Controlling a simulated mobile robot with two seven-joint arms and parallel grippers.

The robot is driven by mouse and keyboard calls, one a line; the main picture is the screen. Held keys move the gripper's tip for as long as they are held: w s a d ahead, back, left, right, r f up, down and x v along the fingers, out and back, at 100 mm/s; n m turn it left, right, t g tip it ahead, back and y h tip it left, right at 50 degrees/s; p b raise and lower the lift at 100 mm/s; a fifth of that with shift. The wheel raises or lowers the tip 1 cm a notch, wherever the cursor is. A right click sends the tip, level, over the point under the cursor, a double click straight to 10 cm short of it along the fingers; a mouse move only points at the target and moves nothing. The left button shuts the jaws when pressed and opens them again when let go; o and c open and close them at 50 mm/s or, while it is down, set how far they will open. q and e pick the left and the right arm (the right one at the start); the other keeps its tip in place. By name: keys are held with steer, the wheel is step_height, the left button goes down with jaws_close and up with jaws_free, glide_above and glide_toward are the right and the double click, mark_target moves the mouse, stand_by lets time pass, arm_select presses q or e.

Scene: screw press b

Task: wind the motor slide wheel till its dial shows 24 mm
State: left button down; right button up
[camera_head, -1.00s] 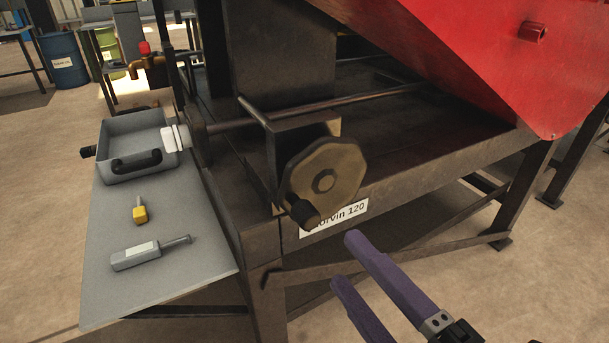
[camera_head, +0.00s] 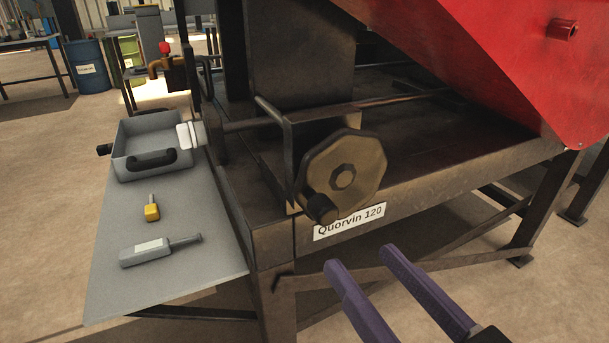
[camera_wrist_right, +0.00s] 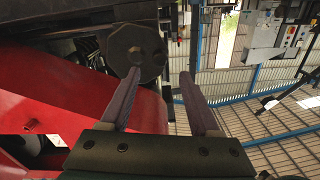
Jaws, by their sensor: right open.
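The motor slide wheel (camera_head: 357,165) is a bronze-coloured, many-sided handwheel with a hub, on the front of the dark machine frame. Its dark crank knob (camera_head: 321,208) sticks out at the wheel's lower left. In the right wrist view the wheel (camera_wrist_right: 140,42) shows past the left finger, its knob (camera_wrist_right: 160,59) near that fingertip. I cannot make out a dial reading. My right gripper (camera_head: 361,256) is open and empty, below the wheel and in front of the frame, with purple fingers apart. It also shows in the right wrist view (camera_wrist_right: 161,78). My left gripper is not in view.
A grey side shelf (camera_head: 195,275) at left holds a tray (camera_head: 128,150), a yellow-handled tool (camera_head: 152,210) and a grey tool (camera_head: 160,248). A name plate (camera_head: 349,222) sits below the wheel. A red sloping guard (camera_head: 480,60) overhangs at right.

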mark_target(330, 219)
steer(key=b+x, duration=0.2)
steer(key=x, duration=0.7)
steer(key=shift+w+a, duration=0.1)
steer(key=shift+w, duration=0.15)
jaws_close()
